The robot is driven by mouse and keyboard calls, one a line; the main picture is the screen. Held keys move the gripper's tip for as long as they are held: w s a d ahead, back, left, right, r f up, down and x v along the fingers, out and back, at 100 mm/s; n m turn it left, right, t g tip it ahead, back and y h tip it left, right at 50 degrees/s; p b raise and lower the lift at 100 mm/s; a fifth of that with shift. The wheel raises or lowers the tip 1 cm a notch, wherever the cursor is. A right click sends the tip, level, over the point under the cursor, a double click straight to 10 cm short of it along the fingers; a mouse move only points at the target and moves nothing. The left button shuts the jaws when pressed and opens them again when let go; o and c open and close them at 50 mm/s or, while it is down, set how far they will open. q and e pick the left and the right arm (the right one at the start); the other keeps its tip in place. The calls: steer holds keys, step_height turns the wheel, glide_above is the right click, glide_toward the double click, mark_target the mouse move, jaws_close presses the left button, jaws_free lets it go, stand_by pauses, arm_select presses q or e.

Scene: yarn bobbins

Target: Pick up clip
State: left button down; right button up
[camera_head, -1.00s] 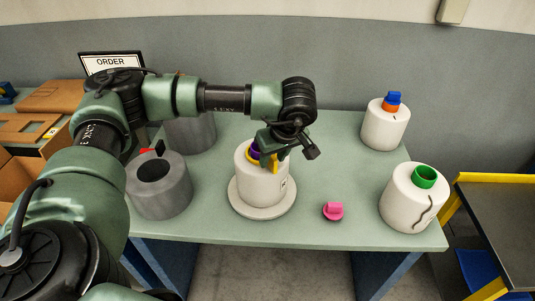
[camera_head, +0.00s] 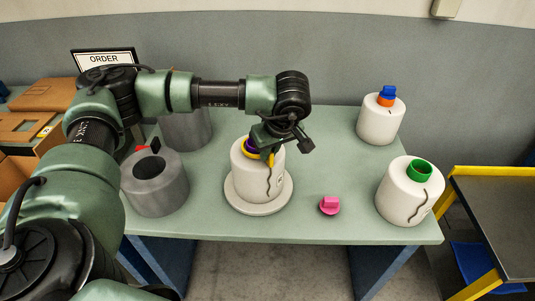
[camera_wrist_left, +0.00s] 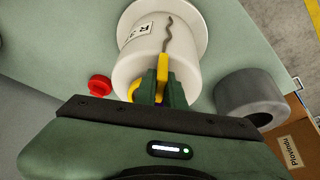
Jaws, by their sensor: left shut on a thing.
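A white bobbin (camera_head: 248,178) stands upright on a round pale base (camera_head: 240,203) on the table, with a purple core (camera_head: 249,147) in its top. My left gripper (camera_head: 267,150) is over its top right side. In the left wrist view, the gripper's dark green fingers (camera_wrist_left: 169,94) are shut on a yellow clip (camera_wrist_left: 163,66) beside the bobbin's wall. Whether the clip touches the wall is unclear. A yellow curved part (camera_wrist_left: 133,87) shows at the bobbin's end. A dark wavy yarn line (camera_head: 269,181) runs down the bobbin's side. My right gripper is out of view.
A pink piece (camera_head: 329,205) lies on the table right of the base. White bobbins with green (camera_head: 419,171) and blue-orange (camera_head: 386,96) tops stand further right. Grey bobbins (camera_head: 156,188) stand left. A red piece (camera_wrist_left: 99,85) lies near the held clip's left.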

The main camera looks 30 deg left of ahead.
arm_select(q)
step_height(320, 180, up, 19)
steer(key=b, duration=0.2)
stand_by(0.3)
